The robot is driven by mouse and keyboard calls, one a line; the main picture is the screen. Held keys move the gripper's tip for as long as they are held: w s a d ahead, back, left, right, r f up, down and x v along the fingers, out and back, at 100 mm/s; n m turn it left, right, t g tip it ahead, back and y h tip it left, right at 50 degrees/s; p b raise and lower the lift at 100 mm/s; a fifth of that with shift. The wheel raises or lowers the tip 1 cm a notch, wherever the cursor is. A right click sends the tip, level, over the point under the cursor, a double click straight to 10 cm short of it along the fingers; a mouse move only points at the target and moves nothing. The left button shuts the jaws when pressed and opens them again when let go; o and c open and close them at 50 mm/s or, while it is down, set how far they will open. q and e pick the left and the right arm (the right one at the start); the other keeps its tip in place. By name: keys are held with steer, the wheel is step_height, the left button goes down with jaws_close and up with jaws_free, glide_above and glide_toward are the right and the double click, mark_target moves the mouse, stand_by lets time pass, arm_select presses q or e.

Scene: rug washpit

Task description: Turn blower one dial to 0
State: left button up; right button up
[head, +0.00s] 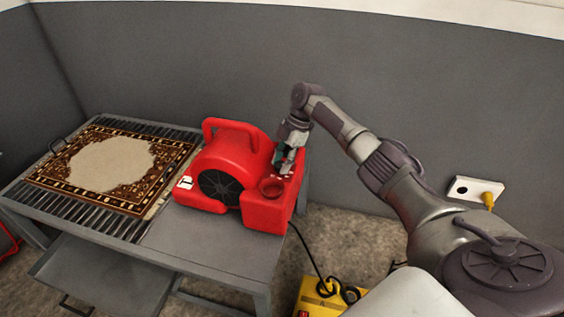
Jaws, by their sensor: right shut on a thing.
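The red blower (233,167) stands on the right part of the grey table, with a handle on top and a dark round grille on its side. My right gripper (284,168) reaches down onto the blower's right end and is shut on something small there. That spot is where a dial seems to be, but the gripper covers it, and its setting cannot be read. A round red recessed part (271,187) shows just in front of the gripper. My left gripper is not in view.
A patterned rug (105,165) lies on the slatted left part of the grey table (205,238). A black cord runs down from the blower to a yellow box (325,299) on the floor. A wall socket (474,191) with a yellow plug is at right.

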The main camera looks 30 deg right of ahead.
steer(key=o, duration=1.1)
steer(key=shift+o, duration=0.2)
steer(key=v, duration=1.2)
